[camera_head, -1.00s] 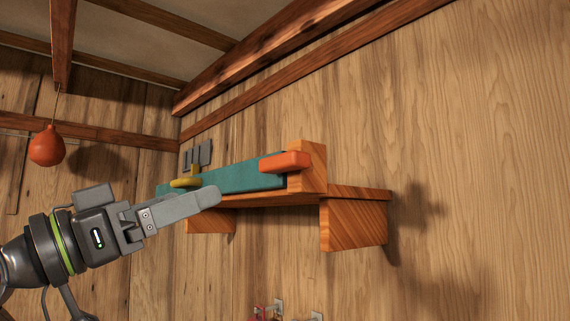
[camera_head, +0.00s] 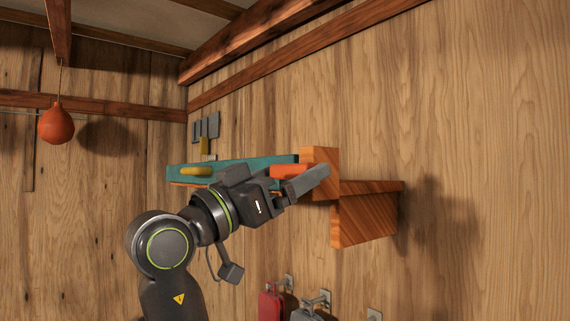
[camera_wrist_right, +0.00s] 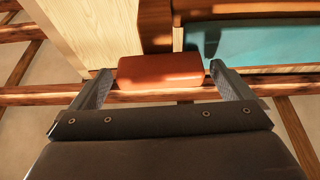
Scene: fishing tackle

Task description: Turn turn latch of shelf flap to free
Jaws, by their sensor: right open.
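The turn latch is an orange-red block (camera_head: 287,171) lying lengthwise across the end of the shelf, by the wooden end block (camera_head: 322,160). The teal shelf flap (camera_head: 232,169) has a yellow handle (camera_head: 197,171) near its left end. My right gripper (camera_head: 303,180) is at the latch, its fingers partly covering it and the end block. In the right wrist view the latch (camera_wrist_right: 160,70) lies between the two open fingertips, one near each end, with narrow gaps visible. My left gripper is not in view.
The wooden shelf has a bracket (camera_head: 364,220) under its right end. An orange-red float (camera_head: 56,124) hangs at the left. Red and grey items (camera_head: 272,304) hang on wall hooks below. Grey pieces (camera_head: 206,127) are on the wall behind the flap. The wall at right is clear.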

